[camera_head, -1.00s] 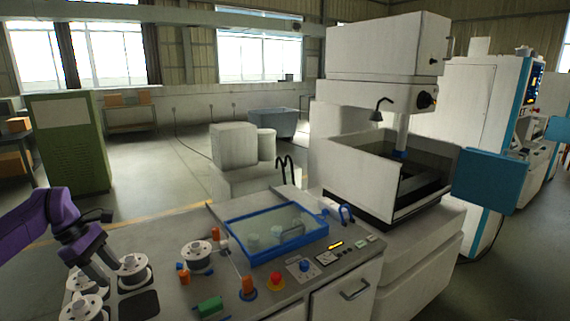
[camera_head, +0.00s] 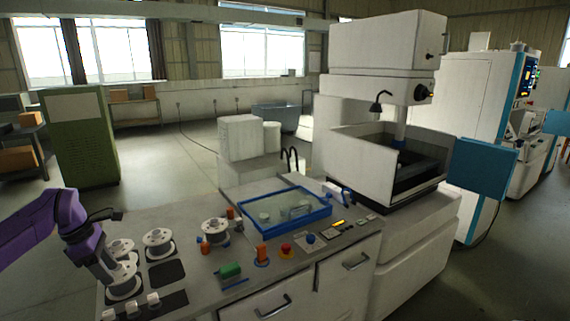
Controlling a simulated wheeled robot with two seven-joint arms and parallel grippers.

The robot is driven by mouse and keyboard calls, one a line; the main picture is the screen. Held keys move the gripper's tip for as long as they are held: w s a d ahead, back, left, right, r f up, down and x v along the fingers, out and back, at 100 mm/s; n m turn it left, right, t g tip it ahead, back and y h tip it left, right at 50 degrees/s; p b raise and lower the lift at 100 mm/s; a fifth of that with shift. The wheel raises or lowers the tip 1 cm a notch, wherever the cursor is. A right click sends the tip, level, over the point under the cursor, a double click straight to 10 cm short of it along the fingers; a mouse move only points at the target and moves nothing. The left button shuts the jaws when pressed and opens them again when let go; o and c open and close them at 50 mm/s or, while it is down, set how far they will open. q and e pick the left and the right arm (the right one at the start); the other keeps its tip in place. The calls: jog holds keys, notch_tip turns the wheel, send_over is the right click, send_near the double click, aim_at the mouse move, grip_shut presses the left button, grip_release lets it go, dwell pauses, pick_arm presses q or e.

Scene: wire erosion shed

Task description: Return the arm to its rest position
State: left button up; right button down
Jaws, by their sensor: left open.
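My purple left arm comes in from the left. Its dark left gripper (camera_head: 113,278) is open and points down over the bench, overlapping a white spool (camera_head: 123,291) in the picture. I cannot tell whether it touches that spool. Two more white spools, one behind (camera_head: 121,246) and one to the right (camera_head: 158,239), stand close by. My right gripper is not in view.
The grey bench top (camera_head: 195,275) also bears another spool (camera_head: 215,230), a green block (camera_head: 229,270), a red button (camera_head: 286,249) and a blue-rimmed tank (camera_head: 285,232). A white machine (camera_head: 385,165) stands behind right, a green cabinet (camera_head: 78,135) behind left.

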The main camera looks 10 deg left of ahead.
pick_arm(q)
jog(key=w+d+f+m+t+y+b, duration=0.1)
jog(key=d+f+m+t+y+b, duration=0.3)
jog(key=d+f, duration=0.65)
jog(key=d+f+m+t+y+b, duration=0.15)
jog(key=d+f+y, duration=0.5)
jog(key=f, duration=0.75)
jog(key=s+d+f+m+h+b, duration=0.4)
jog(key=s+d+f+m, duration=0.35)
jog(key=s+f, duration=0.5)
jog(key=s+f+m+g+b, duration=0.2)
jog(key=s+f, duration=0.2)
jog(key=s, duration=0.4)
jog(key=s+f+m+g+b, duration=0.2)
jog(key=s+f+m, duration=0.1)
jog(key=s, duration=0.5)
jog(key=shift+s+d+f+h, duration=0.2)
jog(key=shift+s+f+h, duration=0.15)
jog(key=shift+f, duration=0.5)
jog(key=shift+w, duration=0.1)
jog(key=shift+c, duration=0.4)
